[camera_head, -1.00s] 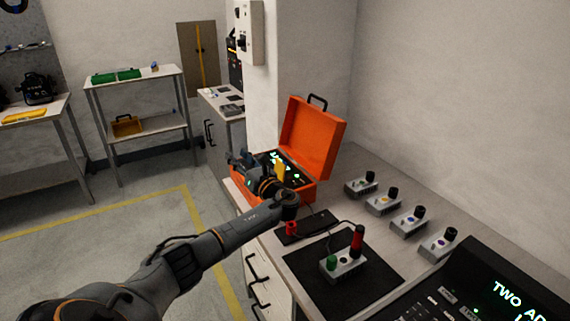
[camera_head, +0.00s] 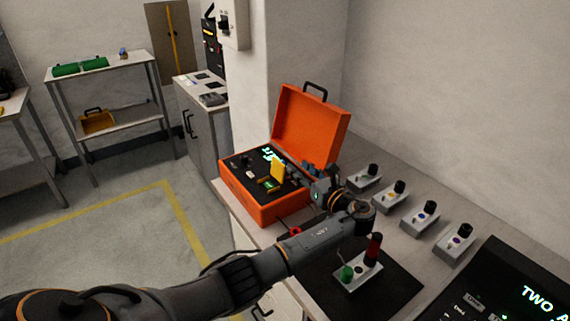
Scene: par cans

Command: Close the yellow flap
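The yellow flap (camera_head: 278,169) stands upright, open, on the dark panel inside the orange case (camera_head: 262,206). A small green-lit part shows at its foot. The case lid (camera_head: 309,124) is raised. My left gripper (camera_head: 300,170) is over the right part of the case, to the right of the flap and apart from it. Its fingers point left toward the flap, but they are small and dark against the panel, so I cannot tell how far they are apart. My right gripper is not in view.
A grey box with a green button and a red knob (camera_head: 358,275) sits on a black mat below my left arm. Several small grey knob boxes (camera_head: 417,217) line the counter's right side. A console (camera_head: 500,290) stands at the lower right.

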